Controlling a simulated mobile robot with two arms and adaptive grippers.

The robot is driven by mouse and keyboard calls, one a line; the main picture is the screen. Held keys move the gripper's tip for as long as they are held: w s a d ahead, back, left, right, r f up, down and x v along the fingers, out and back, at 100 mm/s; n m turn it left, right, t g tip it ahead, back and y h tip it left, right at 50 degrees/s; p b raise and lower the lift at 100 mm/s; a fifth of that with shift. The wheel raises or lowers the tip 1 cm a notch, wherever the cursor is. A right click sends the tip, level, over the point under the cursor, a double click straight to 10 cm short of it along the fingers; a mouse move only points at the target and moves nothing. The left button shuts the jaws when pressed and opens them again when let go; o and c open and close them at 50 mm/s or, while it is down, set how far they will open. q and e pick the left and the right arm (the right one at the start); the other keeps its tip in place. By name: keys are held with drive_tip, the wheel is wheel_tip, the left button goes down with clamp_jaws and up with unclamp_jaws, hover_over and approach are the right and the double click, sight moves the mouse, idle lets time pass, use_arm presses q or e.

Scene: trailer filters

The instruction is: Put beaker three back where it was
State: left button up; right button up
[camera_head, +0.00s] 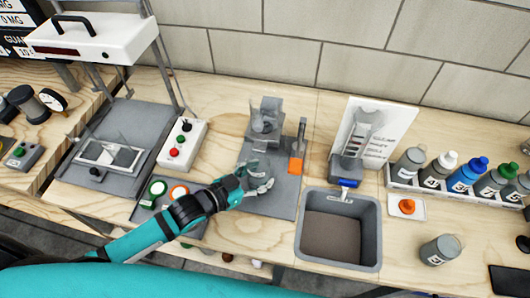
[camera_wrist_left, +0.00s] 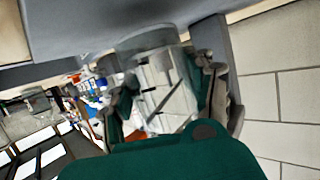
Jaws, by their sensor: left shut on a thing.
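My left gripper (camera_head: 260,183) reaches in from the left over the grey mat (camera_head: 272,203), in front of the grey stand (camera_head: 265,118). In the head view the beaker is faint and partly hidden by the fingers. I cannot read a number on it, nor tell whether its base touches the mat. My right gripper is not in view.
The sink (camera_head: 340,262) lies to the right of the mat. An orange-handled tool (camera_head: 296,162) stands on the mat. A bottle rack (camera_head: 440,200) and a loose grey bottle (camera_head: 440,250) are farther right. A button box (camera_head: 182,144) is at left.

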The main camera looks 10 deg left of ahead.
sight(263, 160)
use_arm(q)
drive_tip(key=w, duration=0.5)
drive_tip(key=shift+r, duration=0.1)
drive_tip(key=shift+w+f+p, duration=0.25)
drive_tip(key=shift+w, duration=0.5)
drive_tip(key=shift+w+f+p, duration=0.2)
drive_tip(key=shift+w, duration=0.5)
drive_tip(key=shift+f, duration=0.35)
drive_tip(key=shift+f, duration=0.15)
drive_tip(key=o, duration=1.5)
drive_tip(key=shift+s, duration=0.1)
drive_tip(key=shift+o, duration=0.2)
